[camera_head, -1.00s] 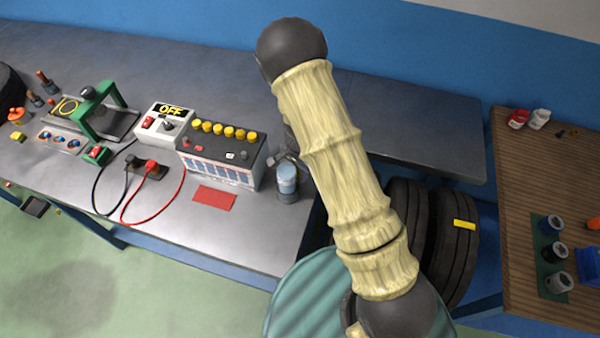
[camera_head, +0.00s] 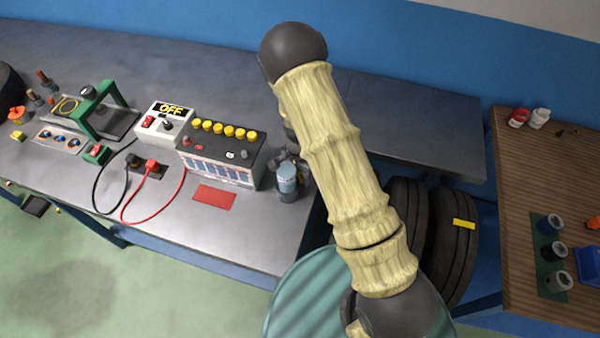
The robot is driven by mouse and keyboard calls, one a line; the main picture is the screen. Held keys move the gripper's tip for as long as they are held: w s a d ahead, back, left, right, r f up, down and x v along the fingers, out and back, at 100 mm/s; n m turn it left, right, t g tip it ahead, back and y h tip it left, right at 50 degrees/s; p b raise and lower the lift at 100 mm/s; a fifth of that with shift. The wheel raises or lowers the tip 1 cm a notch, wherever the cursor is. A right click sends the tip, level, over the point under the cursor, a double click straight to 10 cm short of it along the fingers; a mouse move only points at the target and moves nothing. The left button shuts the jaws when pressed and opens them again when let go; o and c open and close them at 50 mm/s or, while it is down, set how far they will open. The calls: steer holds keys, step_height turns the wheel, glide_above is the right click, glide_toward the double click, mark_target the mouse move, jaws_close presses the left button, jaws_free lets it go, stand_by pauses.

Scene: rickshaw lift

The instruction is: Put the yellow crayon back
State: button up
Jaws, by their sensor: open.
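The yellow crayon (camera_head: 464,224) lies on the dark tyre (camera_head: 455,262), between the two benches. It looks like a short bright yellow stick. My arm, with its ribbed pale-yellow cover, crosses the middle of the view. My gripper (camera_head: 293,158) shows only as small dark parts at the arm's left edge, mostly hidden behind it, near the small canister (camera_head: 287,185). It is left of the crayon and apart from it. Several cups (camera_head: 553,250) stand on a green mat (camera_head: 541,228) on the wooden table at right. I cannot tell what the cups hold.
The metal bench (camera_head: 240,215) carries a battery box (camera_head: 222,158), an OFF switch box (camera_head: 163,122), cables and a red card (camera_head: 214,196). A teal drum (camera_head: 300,290) stands below. The wooden table (camera_head: 515,190) holds bottles (camera_head: 518,118) and a blue box (camera_head: 588,266).

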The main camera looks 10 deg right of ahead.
step_height(320, 180, up, 12)
steer(key=shift+r+b, duration=0.1)
steer(key=shift+b, duration=0.8)
steer(key=s+d+r+n+t, duration=0.2)
steer(key=s+d+r+n, duration=0.7)
steer(key=s, duration=0.5)
step_height(320, 180, up, 2)
steer(key=shift+s+d+r+n+t, duration=0.15)
steer(key=shift+d+n+t, duration=0.15)
steer(key=shift+d+n, duration=0.15)
